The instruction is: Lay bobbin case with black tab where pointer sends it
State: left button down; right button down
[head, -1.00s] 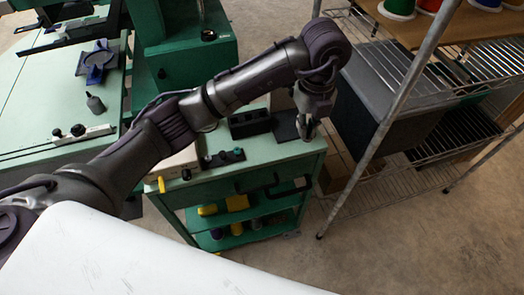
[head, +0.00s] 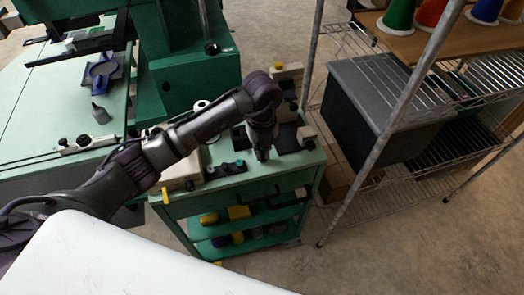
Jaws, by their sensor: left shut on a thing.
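My left gripper (head: 262,154) hangs fingers down over the green top of a small cart (head: 235,188). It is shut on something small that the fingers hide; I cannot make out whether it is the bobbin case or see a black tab. A flat black pad (head: 288,141) lies to the right of the gripper. A small beige block (head: 307,134) stands at the cart's right edge. A dark strip with several round knobs (head: 225,170) lies to the left. I cannot tell which piece is the pointer. My right gripper is not in view.
A beige box (head: 178,173) sits on the cart's left part. A beige upright piece (head: 289,74) stands at the back. A wire rack (head: 392,172) with a grey bin (head: 385,108) is close on the right. A sewing machine table (head: 65,105) is on the left.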

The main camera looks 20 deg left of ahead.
pick_arm(q)
jog(key=shift+f, duration=0.6)
jog(key=shift+f, duration=0.15)
jog(key=c, duration=1.3)
grip_release()
notch_tip(320, 180, up, 12)
jog(key=shift+r+b, duration=0.2)
jog(key=shift+b, duration=0.45)
